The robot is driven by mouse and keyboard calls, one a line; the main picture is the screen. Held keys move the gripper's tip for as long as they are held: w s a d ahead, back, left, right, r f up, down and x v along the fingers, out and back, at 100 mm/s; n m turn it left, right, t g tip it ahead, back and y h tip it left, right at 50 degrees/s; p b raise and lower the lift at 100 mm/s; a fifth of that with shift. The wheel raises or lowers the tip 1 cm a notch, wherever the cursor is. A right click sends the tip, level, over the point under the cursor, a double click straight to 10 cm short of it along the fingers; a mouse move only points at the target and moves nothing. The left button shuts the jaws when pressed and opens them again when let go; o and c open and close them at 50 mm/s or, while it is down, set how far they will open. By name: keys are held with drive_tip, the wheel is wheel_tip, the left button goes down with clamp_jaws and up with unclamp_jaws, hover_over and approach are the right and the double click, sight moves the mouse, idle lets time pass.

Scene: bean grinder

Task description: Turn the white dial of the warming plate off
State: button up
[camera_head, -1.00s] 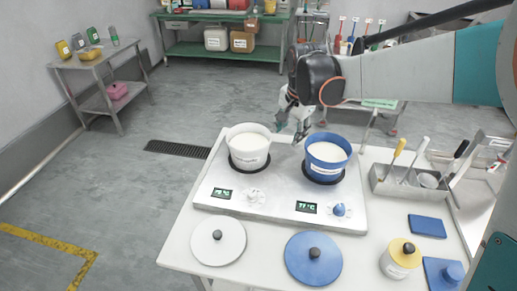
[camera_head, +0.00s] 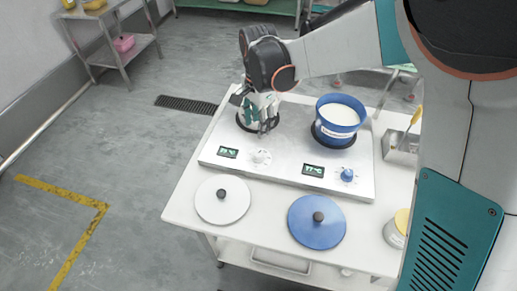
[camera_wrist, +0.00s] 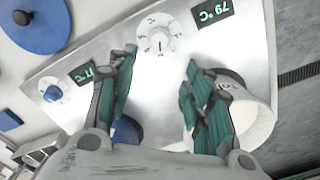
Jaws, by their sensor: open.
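The white dial (camera_head: 260,157) is on the front strip of the silver warming plate (camera_head: 290,168), right of the left display (camera_head: 228,152). In the wrist view the dial (camera_wrist: 157,38) shows scale marks around it, just beyond my fingertips. My gripper (camera_head: 266,128) is open and empty, pointing down above the plate behind the dial, apart from it. In the wrist view its fingers (camera_wrist: 160,72) are spread either side of the dial's line.
A blue pot (camera_head: 339,118) of white contents stands on the right ring. A blue dial (camera_head: 347,175) and second display (camera_head: 313,170) are in front of it. A white lid (camera_head: 222,199) and blue lid (camera_head: 317,221) lie on the table in front of the plate.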

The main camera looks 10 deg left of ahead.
sight(258, 153)
wheel_tip(258, 153, down, 13)
drive_tip(key=b, duration=0.4)
drive_tip(key=shift+f, duration=0.1)
drive_tip(key=c, duration=1.1)
